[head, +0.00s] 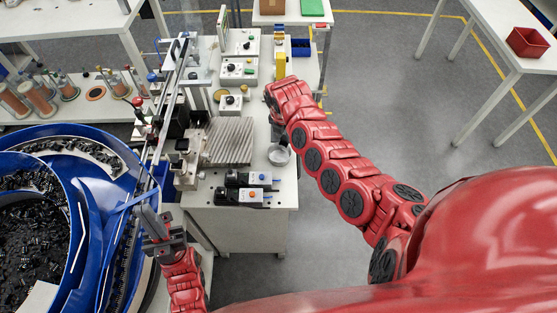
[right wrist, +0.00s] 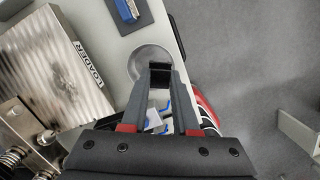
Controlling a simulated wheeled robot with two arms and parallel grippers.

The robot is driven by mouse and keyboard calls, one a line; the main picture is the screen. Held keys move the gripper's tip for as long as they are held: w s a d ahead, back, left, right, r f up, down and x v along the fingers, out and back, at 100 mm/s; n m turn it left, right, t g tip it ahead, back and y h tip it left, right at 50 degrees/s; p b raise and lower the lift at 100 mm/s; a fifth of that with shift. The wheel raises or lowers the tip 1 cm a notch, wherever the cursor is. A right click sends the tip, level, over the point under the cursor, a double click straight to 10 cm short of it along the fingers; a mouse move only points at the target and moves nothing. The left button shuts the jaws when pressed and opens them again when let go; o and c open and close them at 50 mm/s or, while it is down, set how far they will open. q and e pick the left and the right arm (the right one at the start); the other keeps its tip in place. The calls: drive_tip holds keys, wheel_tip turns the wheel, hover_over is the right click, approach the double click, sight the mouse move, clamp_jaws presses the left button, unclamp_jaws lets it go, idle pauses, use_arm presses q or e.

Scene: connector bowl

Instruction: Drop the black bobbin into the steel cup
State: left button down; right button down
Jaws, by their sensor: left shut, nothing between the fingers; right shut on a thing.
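The steel cup (head: 279,156) stands on the right edge of the white bench in the head view, and it also shows in the right wrist view (right wrist: 143,60). My right gripper (right wrist: 160,72) is shut on the black bobbin (right wrist: 160,76). In the right wrist view the bobbin overlaps the cup's opening; its height above the cup cannot be told. In the head view my right gripper (head: 276,125) is close behind the cup, and the bobbin cannot be made out. My left gripper (head: 149,217) is shut and empty at the left, beside the blue bowl feeder.
The ridged metal loader block (head: 230,141) stands left of the cup. Black control boxes (head: 242,187) sit in front of it. The blue bowl feeder (head: 85,215) with many black parts fills the left. Open floor (head: 400,100) lies to the right.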

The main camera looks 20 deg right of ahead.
drive_tip(key=shift+f, duration=0.45)
drive_tip(key=shift+d, duration=0.1)
drive_tip(key=c, duration=0.6)
unclamp_jaws()
wheel_tip(320, 180, up, 17)
drive_tip(key=s+a+p, duration=0.1)
drive_tip(key=shift+s+a+r, duration=0.15)
drive_tip(key=shift+s+a, duration=0.25)
